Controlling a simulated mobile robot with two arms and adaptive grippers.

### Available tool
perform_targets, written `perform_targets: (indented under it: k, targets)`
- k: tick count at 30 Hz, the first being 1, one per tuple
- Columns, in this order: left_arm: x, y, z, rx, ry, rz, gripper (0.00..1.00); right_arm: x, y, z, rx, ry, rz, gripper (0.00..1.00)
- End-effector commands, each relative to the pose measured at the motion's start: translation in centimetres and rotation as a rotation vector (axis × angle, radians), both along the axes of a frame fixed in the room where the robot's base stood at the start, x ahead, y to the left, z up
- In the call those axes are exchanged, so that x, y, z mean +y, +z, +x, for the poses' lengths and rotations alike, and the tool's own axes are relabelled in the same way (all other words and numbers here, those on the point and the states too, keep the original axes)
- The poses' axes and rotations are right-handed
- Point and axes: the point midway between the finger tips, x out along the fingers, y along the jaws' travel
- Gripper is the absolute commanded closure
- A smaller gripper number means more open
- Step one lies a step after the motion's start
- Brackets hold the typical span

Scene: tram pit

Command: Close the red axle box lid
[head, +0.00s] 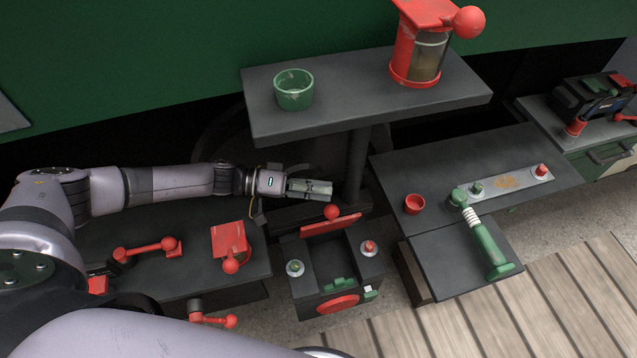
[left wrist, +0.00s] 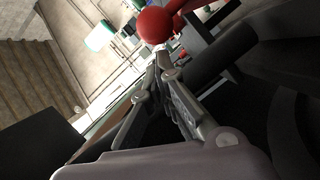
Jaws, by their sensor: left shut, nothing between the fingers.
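The axle box (head: 296,263) is a dark open-topped box at the lower middle of the head view. Its red lid (head: 325,227) stands raised at the back edge, showing as a narrow strip, with a red ball knob (head: 331,212) on it. The box interior is uncovered. My left gripper (head: 328,190) is shut and empty, just behind and above the knob. In the left wrist view, a red ball (left wrist: 155,25) shows just beyond the closed fingertips (left wrist: 163,60); whether they touch is unclear. My right gripper is not in view.
A shelf (head: 370,107) with a green cup (head: 293,90) and a red-topped container (head: 418,60) overhangs behind my left gripper. Red-handled parts (head: 230,242) lie on the left bench. A green-handled tool (head: 487,247) lies on the right bench.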

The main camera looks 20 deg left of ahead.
Motion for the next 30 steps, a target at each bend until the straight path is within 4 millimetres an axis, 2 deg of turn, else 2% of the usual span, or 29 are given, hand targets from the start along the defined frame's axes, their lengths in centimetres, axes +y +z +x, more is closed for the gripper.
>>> perform_targets:
  k: [7, 20, 30]
  targets:
    - [-0.1, 0.1, -0.1, -0.003, -0.001, 0.003, 1.0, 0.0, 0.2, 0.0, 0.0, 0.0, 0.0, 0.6]
    - [-1.2, 0.1, -1.8, -0.07, -0.002, 0.048, 1.0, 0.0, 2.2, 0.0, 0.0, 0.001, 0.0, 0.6]
    - [-3.4, -0.4, -5.0, -0.21, -0.002, 0.143, 1.0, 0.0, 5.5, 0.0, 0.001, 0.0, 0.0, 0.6]
